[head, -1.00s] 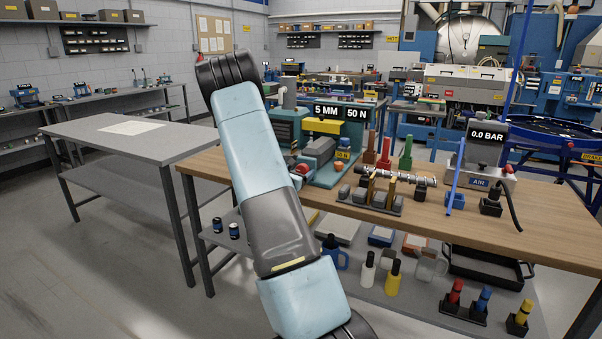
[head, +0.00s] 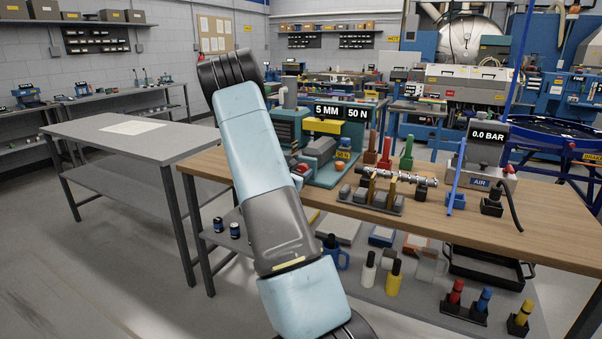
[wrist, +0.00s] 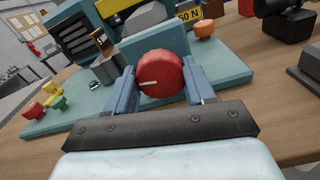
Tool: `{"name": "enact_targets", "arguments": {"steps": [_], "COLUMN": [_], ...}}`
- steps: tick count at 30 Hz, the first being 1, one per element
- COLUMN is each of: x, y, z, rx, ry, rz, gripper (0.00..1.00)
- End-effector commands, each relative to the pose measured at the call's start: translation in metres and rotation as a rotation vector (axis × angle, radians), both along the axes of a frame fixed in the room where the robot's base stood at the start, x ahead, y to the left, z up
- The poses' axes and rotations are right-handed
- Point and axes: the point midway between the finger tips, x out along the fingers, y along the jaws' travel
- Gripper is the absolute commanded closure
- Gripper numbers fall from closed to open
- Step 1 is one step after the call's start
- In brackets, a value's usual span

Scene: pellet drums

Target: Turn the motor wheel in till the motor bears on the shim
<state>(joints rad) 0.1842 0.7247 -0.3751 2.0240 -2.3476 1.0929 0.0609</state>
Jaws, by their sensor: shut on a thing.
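A red knob-like wheel (wrist: 161,76) with a white pointer line sits between the two blue fingers of my gripper (wrist: 163,90) in the wrist view. The gripper is shut on it. The line points to the left. In the head view my arm hides the gripper and most of the wheel. The grey motor (head: 319,150) lies on the teal rig base (head: 325,178). Displays above the rig read "5 MM" (head: 327,111) and "50 N" (head: 359,115). A small metal block with a yellow-labelled tag (wrist: 103,42) stands left of the wheel. I cannot tell whether the motor touches the shim.
Red, yellow and green knobs (wrist: 55,102) stand on the base at left. An orange knob (wrist: 204,28) is at the right. Coloured blocks (head: 387,152) and a metal screw on stands (head: 395,178) lie right of the rig. The wooden bench (head: 470,225) is clear at its front.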

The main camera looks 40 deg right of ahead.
Motion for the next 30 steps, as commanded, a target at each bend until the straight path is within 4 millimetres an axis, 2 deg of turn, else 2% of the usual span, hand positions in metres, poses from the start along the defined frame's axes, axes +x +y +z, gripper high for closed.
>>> {"name": "enact_targets", "arguments": {"steps": [21, 30], "x": [0.0028, 0.0032], "y": [0.0023, 0.0032], "z": [0.0017, 0.0016], "rx": [0.186, 0.233], "ry": [-0.461, -0.574], "rz": [0.007, 0.009], "gripper": [0.77, 0.77]}}
